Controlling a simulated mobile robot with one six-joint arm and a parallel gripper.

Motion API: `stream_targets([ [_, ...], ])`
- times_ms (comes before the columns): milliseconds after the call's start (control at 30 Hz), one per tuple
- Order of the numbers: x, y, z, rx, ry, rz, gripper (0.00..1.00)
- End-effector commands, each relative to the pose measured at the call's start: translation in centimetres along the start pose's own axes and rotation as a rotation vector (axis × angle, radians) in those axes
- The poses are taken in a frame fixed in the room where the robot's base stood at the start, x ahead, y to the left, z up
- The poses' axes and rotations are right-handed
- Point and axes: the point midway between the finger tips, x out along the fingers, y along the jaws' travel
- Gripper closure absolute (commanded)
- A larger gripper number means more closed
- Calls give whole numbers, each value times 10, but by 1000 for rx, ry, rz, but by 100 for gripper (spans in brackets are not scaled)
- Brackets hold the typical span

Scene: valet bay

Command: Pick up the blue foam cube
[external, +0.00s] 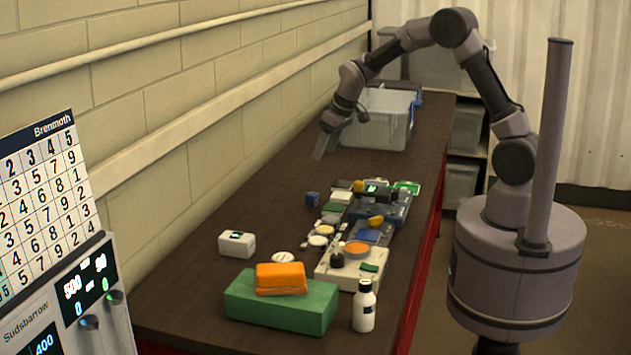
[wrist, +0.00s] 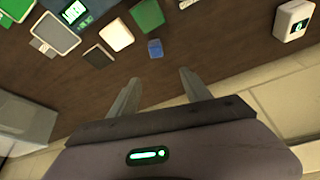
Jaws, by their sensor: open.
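The blue foam cube (external: 312,199) sits on the dark bench top, just left of the cluster of small items. It also shows in the wrist view (wrist: 155,48), ahead of and between the lines of my two fingers. My gripper (external: 320,148) hangs above the bench, beyond the cube and near the wall side. In the wrist view, my gripper (wrist: 157,84) has its two fingers spread wide with nothing between them. The cube is apart from both fingers.
A green block (wrist: 116,33) lies beside the cube. A white device (external: 237,243), a green box (external: 280,309) with an orange sponge (external: 281,278), and a bottle (external: 364,306) stand nearer the camera. Bare bench lies between gripper and cube.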

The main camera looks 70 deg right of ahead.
Motion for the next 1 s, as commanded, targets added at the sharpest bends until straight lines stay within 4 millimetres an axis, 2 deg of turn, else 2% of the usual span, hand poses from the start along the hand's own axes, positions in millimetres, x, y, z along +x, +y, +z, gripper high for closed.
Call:
stream_targets([
  [200,65,0,4,-2,-5,0,44],
  [300,93,0,4,-1,-4,0,44],
  [400,112,0,4,0,-3,-1,44],
  [633,133,3,8,0,-3,0,44],
  [767,160,8,18,0,-4,-1,44],
  [833,172,7,17,-1,-4,-1,44],
  [1000,172,8,14,-1,-1,-1,44],
])
